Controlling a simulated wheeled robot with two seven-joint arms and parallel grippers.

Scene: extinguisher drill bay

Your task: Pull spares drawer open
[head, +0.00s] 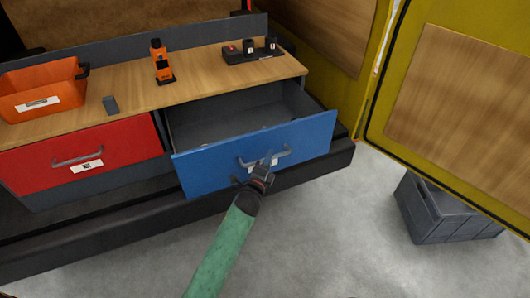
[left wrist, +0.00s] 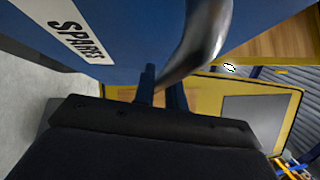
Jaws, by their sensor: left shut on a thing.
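The blue spares drawer (head: 300,139) stands pulled out from under the wooden worktop, and its grey inside shows. Its label reads "SPARES" in the left wrist view (left wrist: 77,40). The curved grey drawer handle (head: 280,155) is on its front, and it also shows large in the left wrist view (left wrist: 205,45). My left gripper (head: 258,167) is at the left part of the handle, shut on it. In the left wrist view its fingers (left wrist: 160,88) are at the bar, partly hidden behind it. My right gripper is not in view.
A shut red drawer (head: 40,165) is to the left. On the worktop (head: 205,82) stand an orange bin (head: 40,110), an orange device (head: 160,62) and a black block with knobs (head: 252,53). A grey crate (head: 430,215) stands on the floor right, below a yellow door panel (head: 425,60).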

